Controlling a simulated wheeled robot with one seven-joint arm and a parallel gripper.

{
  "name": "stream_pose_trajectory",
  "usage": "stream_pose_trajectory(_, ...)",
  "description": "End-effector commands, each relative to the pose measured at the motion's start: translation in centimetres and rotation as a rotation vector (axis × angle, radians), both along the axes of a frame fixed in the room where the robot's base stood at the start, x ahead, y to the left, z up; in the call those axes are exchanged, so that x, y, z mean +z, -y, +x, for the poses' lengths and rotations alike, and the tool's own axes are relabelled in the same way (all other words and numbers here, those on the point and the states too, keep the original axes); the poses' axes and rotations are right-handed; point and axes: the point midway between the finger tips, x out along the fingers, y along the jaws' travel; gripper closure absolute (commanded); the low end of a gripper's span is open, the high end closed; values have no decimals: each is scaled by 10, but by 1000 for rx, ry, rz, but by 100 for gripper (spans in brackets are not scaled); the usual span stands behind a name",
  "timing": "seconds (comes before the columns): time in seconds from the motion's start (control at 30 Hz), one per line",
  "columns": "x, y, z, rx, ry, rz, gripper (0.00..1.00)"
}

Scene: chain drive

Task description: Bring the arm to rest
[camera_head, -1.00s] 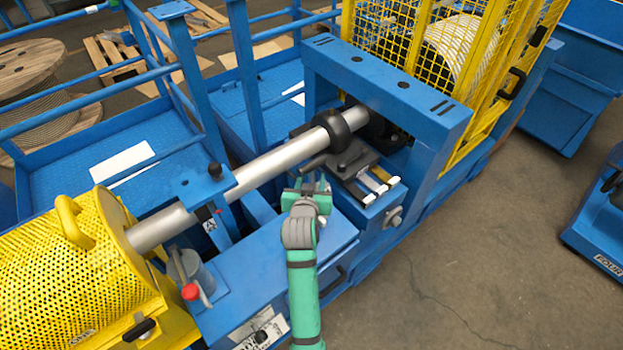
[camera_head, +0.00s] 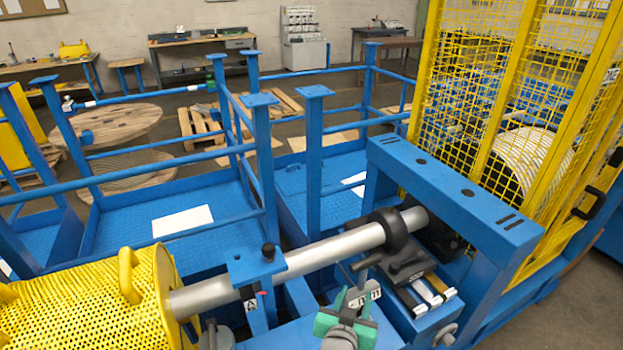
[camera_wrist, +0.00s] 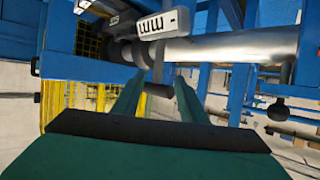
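My gripper (camera_head: 350,302) is in front of the silver shaft (camera_head: 335,247), low in the middle of the head view. In the wrist view its two green fingers (camera_wrist: 158,88) stand apart with a gap between them. A dark grey piece shows in that gap, and I cannot tell whether the fingers touch it. A light grey block with dark lettering (camera_wrist: 138,28) is beyond the fingertips. The shaft (camera_wrist: 220,45) crosses behind it. A dark clamp with a lever (camera_head: 402,262) is right of my gripper.
A yellow perforated guard (camera_head: 90,305) is at the left and a tall yellow mesh cage (camera_head: 490,100) at the right. A blue frame beam (camera_head: 455,195) spans the shaft's right end. Blue railings and platforms (camera_head: 110,235) lie behind. Benches stand by the far wall.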

Motion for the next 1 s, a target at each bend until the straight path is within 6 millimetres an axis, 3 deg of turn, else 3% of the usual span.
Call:
stream_pose_trajectory(0.17, -14, -5, -11, 21, -5, -12, 61)
stream_pose_trajectory(0.37, -52, -33, -47, 110, -3, -44, 61)
stream_pose_trajectory(0.7, -97, -84, -132, 263, 26, -74, 61)
stream_pose_trajectory(1.0, -109, -120, -217, 361, 64, -69, 61)
